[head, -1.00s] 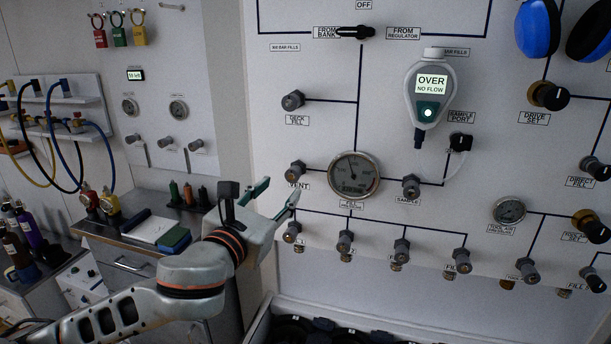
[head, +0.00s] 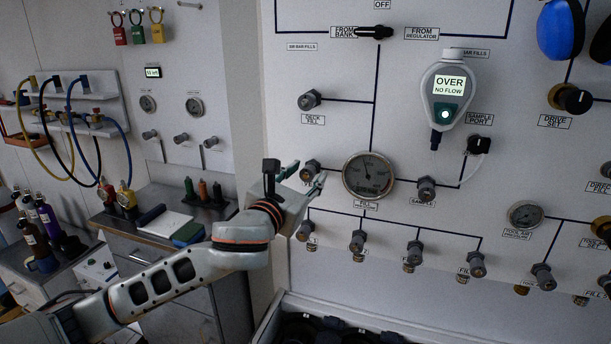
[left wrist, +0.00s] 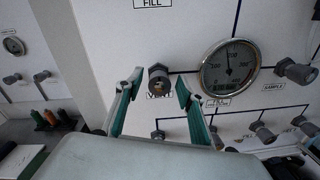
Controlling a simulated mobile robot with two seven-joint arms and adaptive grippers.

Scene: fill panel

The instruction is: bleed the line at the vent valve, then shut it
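My left gripper (head: 305,178) is open in front of the panel at the vent valve; in the wrist view the open gripper (left wrist: 160,87) has a finger on each side of the knob, with gaps. Contact cannot be told. The gauge (left wrist: 230,67) needle points nearly straight up. My right gripper is not in view.
A row of fill valves (head: 357,240) runs below the gauge. The sample valve (head: 426,189) is to its right. A handheld meter (head: 446,92) reading "OVER NO FLOW" hangs above. A bench (head: 150,205) with hoses above stands left.

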